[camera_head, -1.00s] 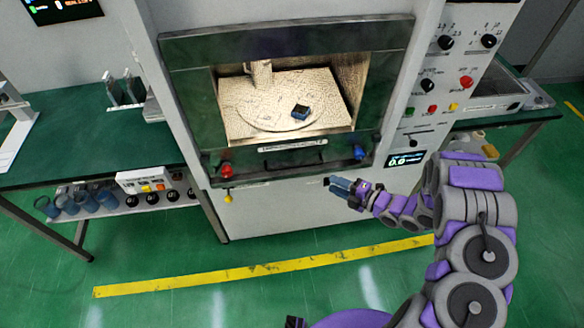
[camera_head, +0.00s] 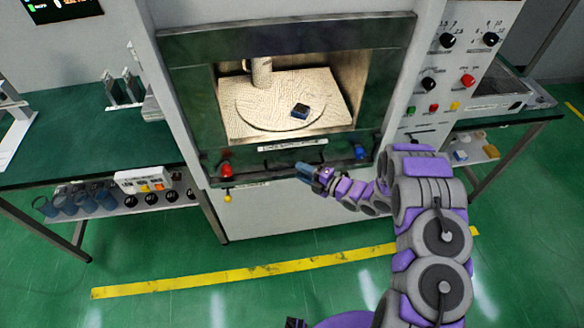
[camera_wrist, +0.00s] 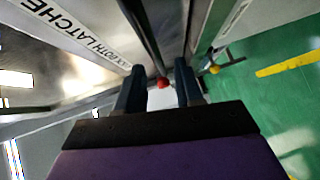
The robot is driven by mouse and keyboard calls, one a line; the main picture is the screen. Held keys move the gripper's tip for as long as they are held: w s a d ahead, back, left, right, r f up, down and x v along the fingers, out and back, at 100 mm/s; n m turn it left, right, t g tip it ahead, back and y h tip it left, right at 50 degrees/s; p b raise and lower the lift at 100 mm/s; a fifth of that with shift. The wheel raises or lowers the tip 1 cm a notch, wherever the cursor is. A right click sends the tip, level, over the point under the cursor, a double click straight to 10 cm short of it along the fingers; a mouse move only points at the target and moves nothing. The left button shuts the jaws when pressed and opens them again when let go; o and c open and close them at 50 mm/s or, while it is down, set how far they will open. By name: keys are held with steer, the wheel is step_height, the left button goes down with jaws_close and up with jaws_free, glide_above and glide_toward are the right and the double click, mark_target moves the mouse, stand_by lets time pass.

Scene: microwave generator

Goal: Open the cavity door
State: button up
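The cavity door (camera_head: 190,100) is a dark green frame around a window and looks shut. A dark bar handle (camera_head: 275,164) runs along its lower edge, under a white label strip (camera_head: 292,143). A red latch knob (camera_head: 226,170) sits at the lower left and a blue one (camera_head: 360,152) at the lower right. My gripper (camera_head: 304,169) is at the handle's right part, pointing left. In the wrist view its fingers (camera_wrist: 158,92) are apart, with the dark bar (camera_wrist: 145,40) and red knob (camera_wrist: 163,82) ahead between them. I cannot tell whether they touch the bar.
A turntable with a small blue block (camera_head: 300,111) and a pale cylinder (camera_head: 262,72) shows through the window. A control panel (camera_head: 447,80) stands right of the door. A green bench (camera_head: 90,130) is at left. The floor in front is clear, with a yellow line (camera_head: 250,272).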

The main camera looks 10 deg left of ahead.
mark_target(292, 167)
steer(key=x, duration=0.5)
steer(key=shift+c, duration=0.4)
jaws_close()
steer(key=shift+s, duration=0.1)
